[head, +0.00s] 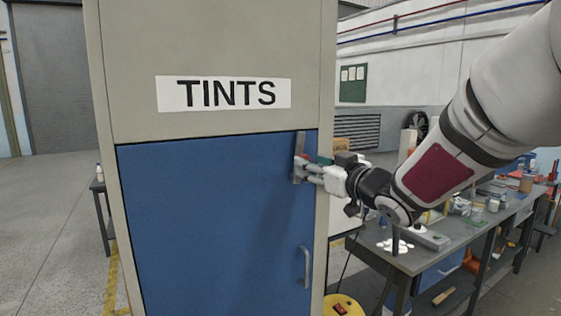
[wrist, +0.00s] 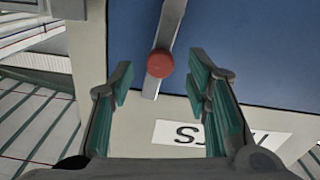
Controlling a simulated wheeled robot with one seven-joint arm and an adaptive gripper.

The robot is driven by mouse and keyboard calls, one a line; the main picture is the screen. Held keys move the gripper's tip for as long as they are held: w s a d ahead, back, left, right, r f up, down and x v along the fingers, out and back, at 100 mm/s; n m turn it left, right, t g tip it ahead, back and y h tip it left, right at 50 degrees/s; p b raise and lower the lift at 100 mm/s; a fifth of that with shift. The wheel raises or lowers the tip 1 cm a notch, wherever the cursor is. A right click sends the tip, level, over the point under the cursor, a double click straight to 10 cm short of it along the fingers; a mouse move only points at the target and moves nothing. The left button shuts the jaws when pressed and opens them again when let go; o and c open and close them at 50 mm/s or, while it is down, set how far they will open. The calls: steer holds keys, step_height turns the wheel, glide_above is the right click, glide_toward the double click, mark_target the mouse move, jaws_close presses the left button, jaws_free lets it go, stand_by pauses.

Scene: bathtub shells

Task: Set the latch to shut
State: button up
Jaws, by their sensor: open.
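The latch (head: 299,142) is a grey bar at the upper right corner of a blue cabinet door (head: 215,230). The bar stands about upright, its top end at the door's top edge. In the wrist view, which is upside down, the latch bar (wrist: 169,25) carries a round red knob (wrist: 160,63). My gripper (head: 306,170) is at the latch, reaching in from the right. In the wrist view my open gripper (wrist: 162,78) has one finger on each side of the knob, with gaps showing on both sides. In the head view the fingers partly hide the knob.
The beige cabinet frame (head: 210,50) bears a TINTS sign (head: 224,93). A door handle (head: 307,267) is lower on the door. A cluttered workbench (head: 410,262) stands to the right, below my arm. A yellow object (head: 342,306) sits at the cabinet's foot. Floor at left is mostly clear.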

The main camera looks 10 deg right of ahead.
steer(key=shift+x, duration=2)
steer(key=shift+c, duration=0.3)
jaws_close()
